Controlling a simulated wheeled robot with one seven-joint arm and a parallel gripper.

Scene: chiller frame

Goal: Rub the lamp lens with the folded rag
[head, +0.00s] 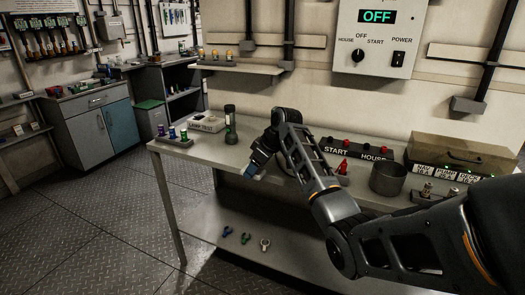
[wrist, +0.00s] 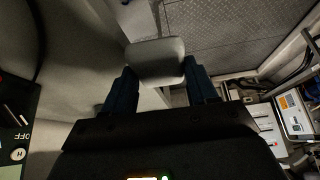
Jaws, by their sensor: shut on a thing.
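My gripper (head: 258,163) hangs over the front edge of the bench, tilted down, left of the middle of the head view. In the wrist view my gripper (wrist: 159,82) has its two dark blue fingers shut on a grey, rounded pad, which looks like the folded rag (wrist: 156,60). In the head view the rag is small and hard to make out at the fingertips. A dark upright torch-like lamp (head: 231,122) stands on the bench, left of my gripper and apart from it. Its lens is too small to make out. The wrist view does not clearly show the lamp.
A pale box with a lettered front (head: 206,121) stands left of the lamp, near several small coloured spools. Right of my arm are a START/HOUSE switch panel (head: 352,151), a grey cup (head: 388,179) and a tan case (head: 460,155).

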